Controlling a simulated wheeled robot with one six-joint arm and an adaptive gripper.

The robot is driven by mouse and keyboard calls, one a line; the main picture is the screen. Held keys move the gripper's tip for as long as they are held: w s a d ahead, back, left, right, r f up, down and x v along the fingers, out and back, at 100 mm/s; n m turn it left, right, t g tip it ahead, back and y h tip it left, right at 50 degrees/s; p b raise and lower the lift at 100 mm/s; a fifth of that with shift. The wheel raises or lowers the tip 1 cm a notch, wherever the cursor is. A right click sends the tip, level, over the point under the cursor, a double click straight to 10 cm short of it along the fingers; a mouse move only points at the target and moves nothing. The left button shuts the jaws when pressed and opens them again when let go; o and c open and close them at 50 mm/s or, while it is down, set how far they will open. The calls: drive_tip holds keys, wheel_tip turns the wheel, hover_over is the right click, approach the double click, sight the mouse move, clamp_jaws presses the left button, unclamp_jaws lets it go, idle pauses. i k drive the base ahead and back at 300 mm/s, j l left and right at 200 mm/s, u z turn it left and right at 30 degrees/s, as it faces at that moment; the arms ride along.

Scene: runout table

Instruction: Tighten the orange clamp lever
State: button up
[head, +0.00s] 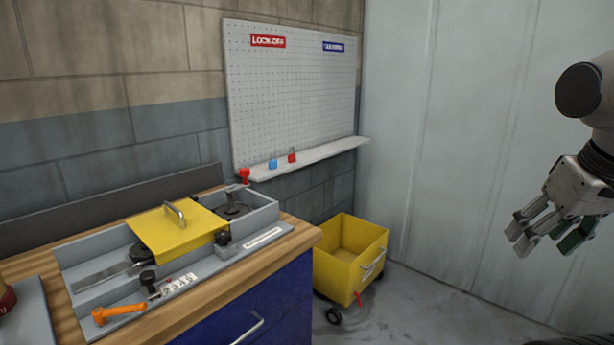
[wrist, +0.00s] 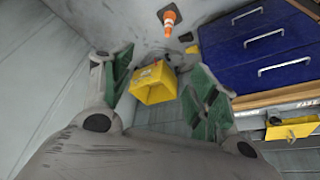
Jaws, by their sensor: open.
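The orange clamp lever (head: 118,313) sits at the front left end of the grey machine tray (head: 200,262) on the wooden-topped bench, in the head view. It points to the right, roughly along the front edge. I do not make out the lever in the wrist view. My gripper (head: 540,232) is at the far right of the head view, high in front of the grey wall panel and well away from the lever. In the wrist view my gripper (wrist: 158,90) shows its two green-padded fingers spread apart, with nothing between them.
A yellow cover (head: 168,236) with a handle lies over the tray. A yellow wheeled bin (head: 350,258) stands on the floor right of the blue drawer cabinet (head: 265,310). A pegboard (head: 290,90) hangs behind. An orange cone (wrist: 169,18) shows in the wrist view.

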sight(100, 316)
drive_tip(key=k+l+u, duration=0.15)
drive_tip(key=u, duration=1.5)
